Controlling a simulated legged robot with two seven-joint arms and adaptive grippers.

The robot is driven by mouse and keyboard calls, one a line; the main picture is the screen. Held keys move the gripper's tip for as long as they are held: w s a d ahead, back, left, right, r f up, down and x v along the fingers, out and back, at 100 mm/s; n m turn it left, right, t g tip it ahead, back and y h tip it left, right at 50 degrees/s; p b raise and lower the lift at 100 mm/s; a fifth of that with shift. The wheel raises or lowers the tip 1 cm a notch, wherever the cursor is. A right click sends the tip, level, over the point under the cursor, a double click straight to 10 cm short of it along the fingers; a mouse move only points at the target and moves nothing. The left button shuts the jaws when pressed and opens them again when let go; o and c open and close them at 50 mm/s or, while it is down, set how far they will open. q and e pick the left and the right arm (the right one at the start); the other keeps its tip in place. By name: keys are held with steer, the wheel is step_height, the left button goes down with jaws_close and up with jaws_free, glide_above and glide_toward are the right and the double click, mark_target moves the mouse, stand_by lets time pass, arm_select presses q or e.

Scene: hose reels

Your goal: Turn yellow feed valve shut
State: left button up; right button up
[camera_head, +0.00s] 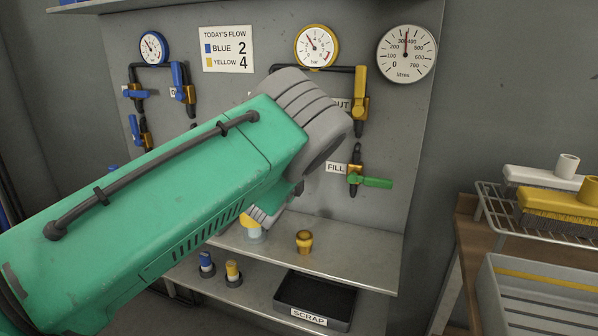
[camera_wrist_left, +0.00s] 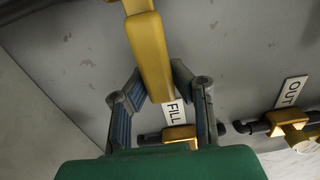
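A yellow lever (camera_wrist_left: 150,50), which I take to be the yellow feed valve's handle, runs down from the top of the left wrist view. Its free end lies near the FILL sign. My left gripper (camera_wrist_left: 158,75) has one finger on each side of this lever, with the tips close to its edges; whether they press on it is unclear. In the head view my green left arm crosses the middle and hides this valve and most of the gripper. My right gripper is in neither view.
A yellow OUT valve (camera_head: 360,95) and a FILL valve with a green handle (camera_head: 376,182) are on the panel's right. Blue valves (camera_head: 180,85) are at left. Below are a shelf with a brass fitting (camera_head: 304,240) and a scrap tray (camera_head: 288,296). Brushes (camera_head: 560,200) lie right.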

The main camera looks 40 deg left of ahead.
arm_select(q)
steer(key=o, duration=0.5)
steer(key=shift+s+d+f, duration=0.15)
steer(key=shift+d+f, duration=0.05)
steer(key=shift+f, duration=0.35)
steer(key=shift+r, duration=0.3)
steer(key=v, duration=1.2)
steer(key=shift+f, duration=0.1)
